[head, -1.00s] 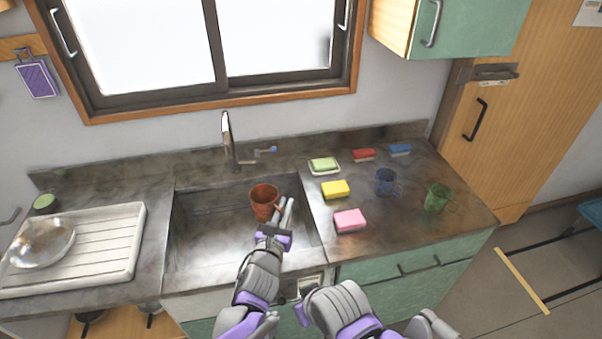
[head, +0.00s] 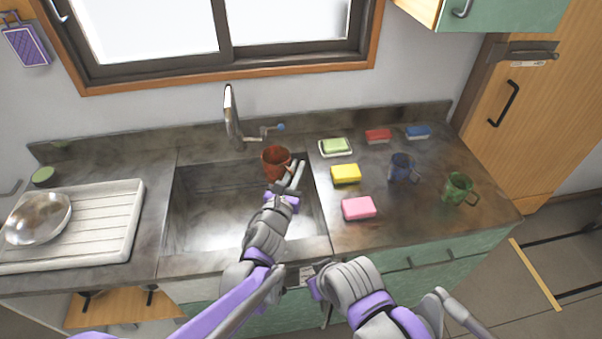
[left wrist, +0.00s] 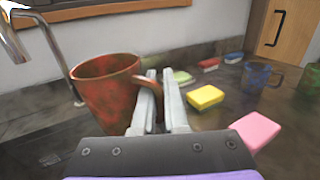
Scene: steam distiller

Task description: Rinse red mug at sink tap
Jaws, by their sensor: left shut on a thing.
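The red mug (head: 274,164) is upright over the back right of the sink (head: 195,215), to the right of and below the tap (head: 232,118). Its outside has dark smudges in the left wrist view (left wrist: 98,98). My left gripper (head: 293,178) is shut on the mug's handle, with the fingers on the mug's right side. The fingers also show in the left wrist view (left wrist: 163,105). The tap has a side lever with a blue tip (head: 281,127). I see no water running. My right arm is low in front of the counter; its fingers are not clear.
A drying rack (head: 105,220) with a metal bowl (head: 38,218) is left.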

